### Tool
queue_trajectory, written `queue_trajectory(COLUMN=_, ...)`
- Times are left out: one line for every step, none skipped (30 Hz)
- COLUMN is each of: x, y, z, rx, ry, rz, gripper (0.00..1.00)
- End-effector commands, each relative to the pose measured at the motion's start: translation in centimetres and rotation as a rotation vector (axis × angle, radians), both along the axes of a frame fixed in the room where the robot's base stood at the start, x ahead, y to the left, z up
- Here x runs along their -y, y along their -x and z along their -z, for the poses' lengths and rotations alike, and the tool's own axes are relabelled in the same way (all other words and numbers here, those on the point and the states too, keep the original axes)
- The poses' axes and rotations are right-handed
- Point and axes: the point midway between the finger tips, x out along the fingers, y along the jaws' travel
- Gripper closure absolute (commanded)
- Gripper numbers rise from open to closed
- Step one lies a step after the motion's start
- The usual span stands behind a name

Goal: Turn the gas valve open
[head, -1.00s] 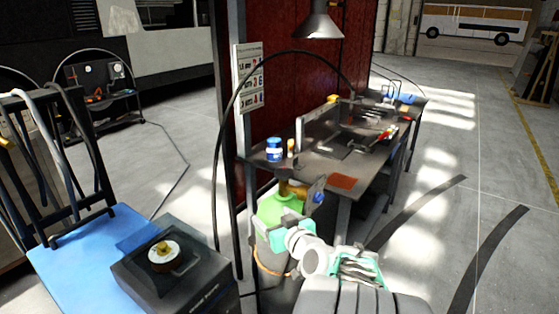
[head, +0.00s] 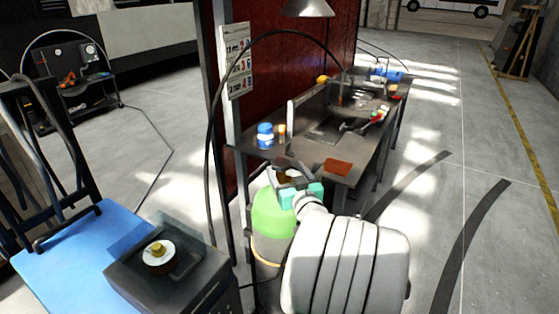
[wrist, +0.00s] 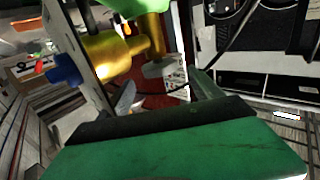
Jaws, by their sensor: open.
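The gas cylinder (head: 273,222) has a bright green top and stands beside the front end of the workbench. Brass valve parts (wrist: 107,55) fill the upper left of the wrist view, with a blue knob (wrist: 62,75) at their left end. The cylinder's green top also shows at the upper edge there (wrist: 140,7). My gripper (head: 289,168) is open at the top of the cylinder and covers most of the valve in the head view. I cannot tell whether its fingers touch the valve. The green and black gripper body fills the bottom of the wrist view.
The workbench (head: 302,157) holds a blue-lidded jar (head: 265,136), tools and an orange-brown pad (head: 337,167) just behind my gripper. A dark box (head: 190,283) and a blue-topped cart (head: 80,250) stand left. A black hose (head: 211,160) arches over the bench. Floor is open at right.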

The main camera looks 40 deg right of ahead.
Motion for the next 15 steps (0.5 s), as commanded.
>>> queue_trajectory(x=0.3, y=-1.1, z=-0.3, rx=-0.001, ry=-0.001, rz=-0.005, gripper=0.25)
queue_trajectory(x=0.5, y=-1.6, z=-0.2, rx=-0.001, ry=-0.002, rz=-0.004, gripper=0.25)
queue_trajectory(x=0.8, y=-2.4, z=-0.2, rx=-0.001, ry=-0.002, rz=-0.005, gripper=0.25)
queue_trajectory(x=1.0, y=-2.8, z=-0.2, rx=-0.001, ry=-0.001, rz=-0.003, gripper=0.25)
queue_trajectory(x=1.2, y=-3.2, z=-0.2, rx=-0.001, ry=-0.001, rz=-0.003, gripper=0.25)
queue_trajectory(x=1.4, y=-3.7, z=-0.1, rx=-0.001, ry=-0.002, rz=-0.002, gripper=0.25)
queue_trajectory(x=1.5, y=-3.9, z=-0.1, rx=-0.001, ry=-0.002, rz=-0.002, gripper=0.25)
queue_trajectory(x=1.6, y=-4.1, z=-0.1, rx=0.0, ry=-0.002, rz=-0.002, gripper=0.25)
queue_trajectory(x=1.7, y=-4.3, z=0.0, rx=0.0, ry=-0.002, rz=-0.001, gripper=0.25)
queue_trajectory(x=1.7, y=-4.4, z=0.0, rx=-0.001, ry=-0.001, rz=-0.001, gripper=0.25)
queue_trajectory(x=1.8, y=-4.4, z=0.0, rx=-0.001, ry=-0.001, rz=-0.001, gripper=0.25)
queue_trajectory(x=1.8, y=-4.5, z=0.0, rx=-0.001, ry=-0.001, rz=0.0, gripper=0.25)
queue_trajectory(x=1.8, y=-4.4, z=0.0, rx=-0.001, ry=-0.001, rz=0.0, gripper=0.25)
queue_trajectory(x=1.8, y=-4.4, z=0.0, rx=-0.001, ry=-0.001, rz=0.0, gripper=0.25)
queue_trajectory(x=1.8, y=-4.4, z=0.0, rx=-0.001, ry=-0.001, rz=0.0, gripper=0.25)
